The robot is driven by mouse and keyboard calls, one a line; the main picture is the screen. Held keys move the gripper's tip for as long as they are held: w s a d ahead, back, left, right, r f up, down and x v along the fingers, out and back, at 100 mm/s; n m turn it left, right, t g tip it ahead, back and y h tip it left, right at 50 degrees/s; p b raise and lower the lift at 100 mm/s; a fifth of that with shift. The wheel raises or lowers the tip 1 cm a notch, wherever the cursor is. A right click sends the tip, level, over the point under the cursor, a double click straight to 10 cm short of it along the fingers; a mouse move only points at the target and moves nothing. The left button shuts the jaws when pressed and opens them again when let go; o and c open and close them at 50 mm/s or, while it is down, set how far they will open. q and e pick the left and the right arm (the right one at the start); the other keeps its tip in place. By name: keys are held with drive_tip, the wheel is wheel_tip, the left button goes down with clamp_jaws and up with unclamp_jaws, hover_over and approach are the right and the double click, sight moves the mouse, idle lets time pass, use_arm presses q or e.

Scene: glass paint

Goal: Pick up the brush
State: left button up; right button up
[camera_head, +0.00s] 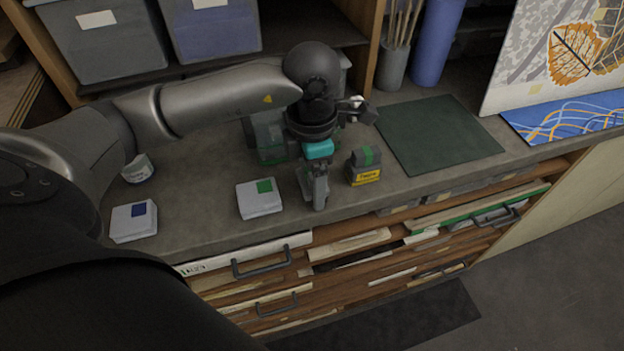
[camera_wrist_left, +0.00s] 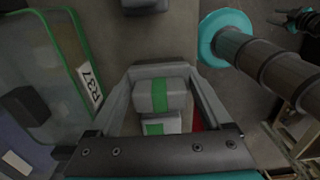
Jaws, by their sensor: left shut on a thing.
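My left gripper (camera_head: 317,200) points down over the front part of the grey bench. In the left wrist view it is shut on a light grey block with a green stripe (camera_wrist_left: 160,95), which shows between its fingers. I cannot tell whether this block is part of the brush. In the head view the held thing is hard to make out against the grey fingers. Several thin-handled sticks, perhaps brushes, stand in a grey pot (camera_head: 392,68) at the back. My right gripper is not clearly seen.
A clear green-edged bin (camera_head: 262,135) stands behind. A dark green mat (camera_head: 437,134) is empty.

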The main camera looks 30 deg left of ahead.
use_arm(q)
drive_tip(key=c, duration=0.6)
wheel_tip(320, 180, up, 20)
drive_tip(key=p, duration=0.3)
drive_tip(key=shift+p, duration=0.4)
drive_tip(key=o, duration=0.9)
drive_tip(key=c, duration=0.7)
